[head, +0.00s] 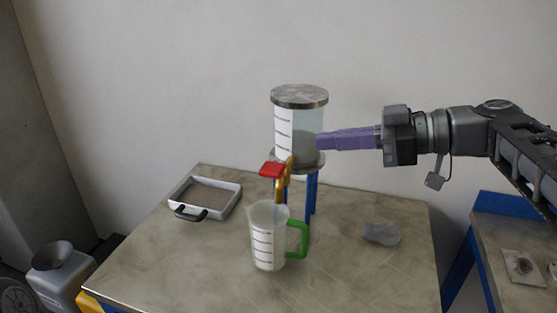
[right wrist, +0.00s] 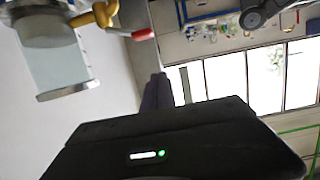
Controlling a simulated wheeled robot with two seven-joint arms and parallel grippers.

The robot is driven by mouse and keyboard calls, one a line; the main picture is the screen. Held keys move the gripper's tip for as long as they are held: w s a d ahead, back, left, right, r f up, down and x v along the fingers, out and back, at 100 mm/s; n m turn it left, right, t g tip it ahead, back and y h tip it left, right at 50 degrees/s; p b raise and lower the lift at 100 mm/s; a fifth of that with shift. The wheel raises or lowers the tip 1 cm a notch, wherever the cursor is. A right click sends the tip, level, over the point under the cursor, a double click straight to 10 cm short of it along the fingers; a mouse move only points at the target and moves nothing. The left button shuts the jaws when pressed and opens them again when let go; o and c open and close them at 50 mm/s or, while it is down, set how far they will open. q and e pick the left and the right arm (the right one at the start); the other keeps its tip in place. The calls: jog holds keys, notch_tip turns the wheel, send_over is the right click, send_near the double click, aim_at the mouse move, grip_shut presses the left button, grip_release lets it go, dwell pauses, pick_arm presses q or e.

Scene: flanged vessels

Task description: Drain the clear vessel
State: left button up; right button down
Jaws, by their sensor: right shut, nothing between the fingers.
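The clear vessel (head: 311,134) with a grey lid and a marked scale stands on blue legs on the table; grey contents show in its lower part. Below it is a brass tap (head: 284,176) with a red handle (head: 271,170). A jug (head: 268,238) with a green handle stands under the tap. My right gripper (head: 318,142), with purple fingers, is shut and empty at the vessel's right side; whether it touches cannot be told. The right wrist view shows the vessel (right wrist: 62,68), the tap (right wrist: 98,15) and the red handle (right wrist: 143,34). My left gripper is not in view.
A white tray frame (head: 235,190) with a black handle lies at the table's back left. A grey cloth-like piece (head: 381,234) lies at the right. The table (head: 340,275) is clear at the front right. Another table (head: 510,235) with blue parts stands at far right.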

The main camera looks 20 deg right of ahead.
jog(key=p, duration=0.3)
send_over(277, 174)
notch_tip(277, 174, down, 2)
jog(key=shift+s+f, duration=0.1)
notch_tip(277, 174, down, 4)
jog(key=shift+r+p, duration=0.25)
jog(key=shift+p, duration=0.15)
jog(key=shift+f, duration=0.45)
jog(key=f+n+b, duration=0.1)
jog(key=b, duration=0.6)
jog(key=f+n+t+b, duration=0.1)
jog(key=f+b, duration=0.1)
jog(key=b, duration=0.6)
jog(key=s+a+f+n+b, duration=0.1)
jog(key=f+n+b, duration=0.1)
jog(key=b, duration=0.6)
jog(key=shift+s+t+h, duration=0.1)
jog(key=shift+t+h, duration=0.2)
jog(key=shift+h, duration=0.1)
